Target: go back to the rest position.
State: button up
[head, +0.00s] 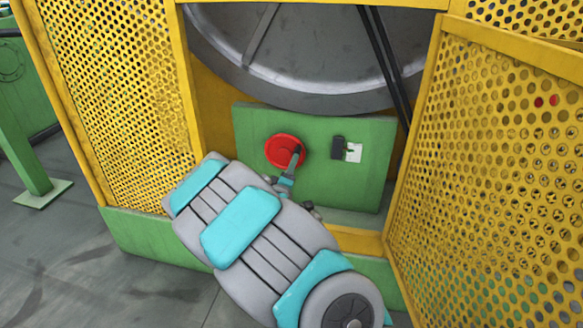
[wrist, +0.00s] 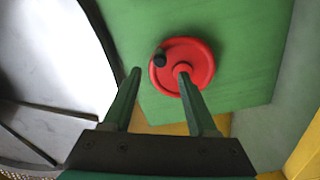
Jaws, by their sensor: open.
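My gripper (wrist: 160,74) is open in the wrist view, its two green fingers apart with nothing between them. A red handwheel (wrist: 202,56) with a black knob (wrist: 159,59) is ahead of the fingers, and the right finger overlaps its hub in the picture. In the head view the red handwheel (head: 278,152) is on a green panel (head: 345,185), and my gripper (head: 292,166) is in front of its lower right part. I cannot tell whether a finger touches the wheel. My arm reaches in from the lower right and hides the panel's lower left.
A yellow perforated guard (head: 125,90) stands at the left and a yellow perforated door (head: 490,170) at the right. A large grey metal wheel (head: 300,60) is above the panel. A dark latch (head: 338,148) sits right of the handwheel. Grey floor (head: 70,270) is clear at lower left.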

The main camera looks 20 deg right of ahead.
jog(key=s+a+f+m+g+y, duration=0.1)
jog(key=s+a+m+g+y, duration=0.2)
jog(key=s+a+g+y, duration=0.5)
jog(key=s+a+f+m+g+y, duration=0.1)
jog(key=s+a+m, duration=0.25)
jog(key=s, duration=0.85)
jog(key=s+a+r+g, duration=0.1)
jog(key=s+g, duration=0.3)
jog(key=s, duration=1)
jog(key=s+r+g+y, duration=0.1)
jog(key=s+r+g, duration=0.2)
jog(key=s, duration=1.2)
jog(key=shift+s+a+r+m+g, duration=0.15)
jog(key=shift+a+r+m+g, duration=0.1)
jog(key=shift+a+m+g, duration=0.15)
